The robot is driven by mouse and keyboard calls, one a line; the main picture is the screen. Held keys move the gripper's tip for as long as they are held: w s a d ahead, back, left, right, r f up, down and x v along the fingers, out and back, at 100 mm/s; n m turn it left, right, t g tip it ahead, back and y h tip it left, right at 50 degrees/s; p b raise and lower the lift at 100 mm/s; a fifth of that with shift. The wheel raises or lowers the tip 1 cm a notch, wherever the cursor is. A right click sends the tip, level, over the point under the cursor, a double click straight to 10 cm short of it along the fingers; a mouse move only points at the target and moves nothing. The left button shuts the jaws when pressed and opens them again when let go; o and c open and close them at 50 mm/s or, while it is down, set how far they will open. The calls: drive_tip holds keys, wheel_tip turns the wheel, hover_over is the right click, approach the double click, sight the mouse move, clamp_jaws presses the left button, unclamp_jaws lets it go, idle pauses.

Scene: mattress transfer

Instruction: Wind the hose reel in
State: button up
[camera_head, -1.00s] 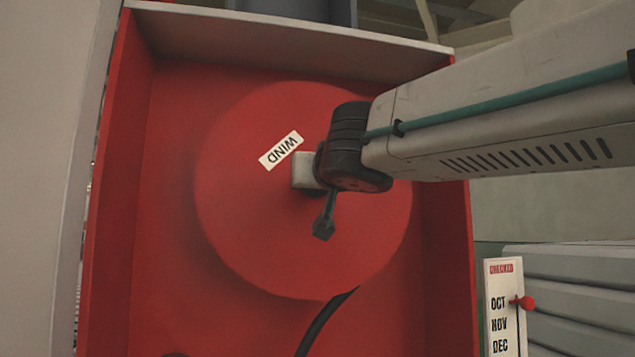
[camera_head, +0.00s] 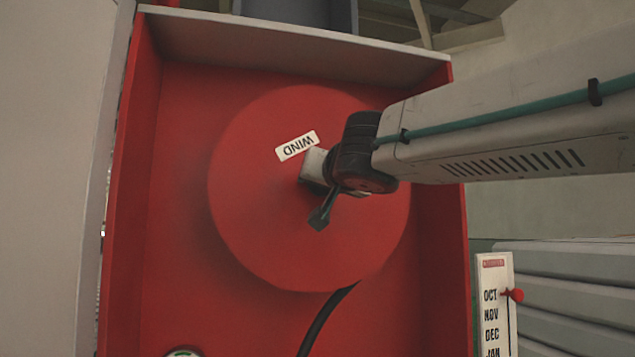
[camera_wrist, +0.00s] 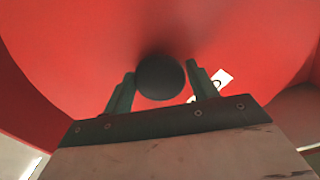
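The hose reel (camera_head: 255,220) is a large red disc inside a red cabinet, with a white label reading WIND (camera_head: 297,145) at its upper middle, tilted and upside down. My gripper (camera_head: 319,219) is in front of the reel's face, reaching in from the right. In the wrist view, a dark round knob (camera_wrist: 160,78) sits between the two dark fingers of my gripper (camera_wrist: 162,72), one close against each side. The knob is hidden behind my gripper in the head view. The black hose (camera_head: 325,322) runs down from the reel's lower edge.
The cabinet's side walls (camera_head: 127,210) and pale top ledge (camera_head: 290,38) frame the reel. A card with month names (camera_head: 491,322) and a red pin (camera_head: 514,295) are at the lower right. A pale panel (camera_head: 50,180) stands at the left.

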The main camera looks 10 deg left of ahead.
drive_tip(key=shift+o, duration=1.2)
drive_tip(key=v, duration=0.7)
drive_tip(key=shift+s, duration=0.35)
drive_tip(key=shift+d, duration=0.1)
